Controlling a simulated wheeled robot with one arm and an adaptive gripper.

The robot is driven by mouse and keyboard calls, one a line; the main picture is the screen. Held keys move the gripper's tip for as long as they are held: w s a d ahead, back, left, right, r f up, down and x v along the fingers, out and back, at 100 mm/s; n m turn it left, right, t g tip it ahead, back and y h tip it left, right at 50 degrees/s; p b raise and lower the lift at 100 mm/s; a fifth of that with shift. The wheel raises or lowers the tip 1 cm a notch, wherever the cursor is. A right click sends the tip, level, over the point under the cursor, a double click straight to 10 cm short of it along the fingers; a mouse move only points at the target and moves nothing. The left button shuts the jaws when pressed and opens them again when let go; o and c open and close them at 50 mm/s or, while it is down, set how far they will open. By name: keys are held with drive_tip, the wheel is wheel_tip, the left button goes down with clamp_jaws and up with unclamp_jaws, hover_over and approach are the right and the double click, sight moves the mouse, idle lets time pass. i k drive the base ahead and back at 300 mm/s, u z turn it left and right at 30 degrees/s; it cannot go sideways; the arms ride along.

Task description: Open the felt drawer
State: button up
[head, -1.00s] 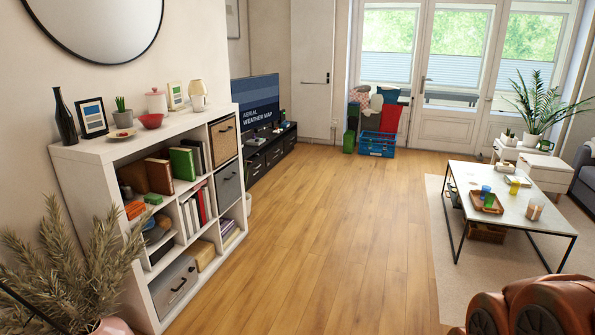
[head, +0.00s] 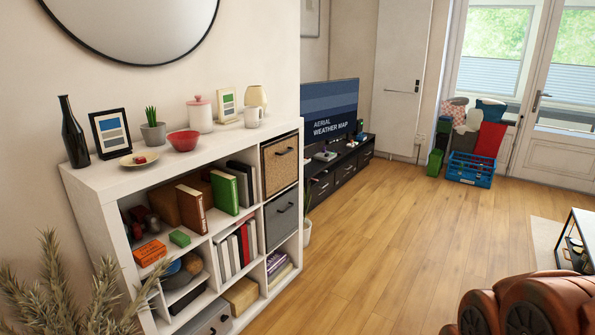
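A grey, cloth-looking drawer (head: 281,219) with a dark handle sits in the right column of the white cube shelf (head: 100,179), in the second row. It looks shut, its front about flush with the shelf. A woven tan drawer (head: 280,165) is in the compartment above it. Another grey box (head: 213,322) with a handle is low in the shelf, cut off by the bottom edge. Which grey one is felt is hard to tell from the surface alone.
Books, a red bowl (head: 183,141), a dark vase (head: 74,132) and frames are on or in the shelf. A dry plant (head: 75,290) stands at the near left. Wooden floor (head: 400,230) right of the shelf is clear. A coffee table (head: 575,240) is at the right edge.

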sight(281, 216)
drive_tip(key=u, duration=0.7)
drive_tip(key=i, duration=2.25)
drive_tip(key=u, duration=0.65)
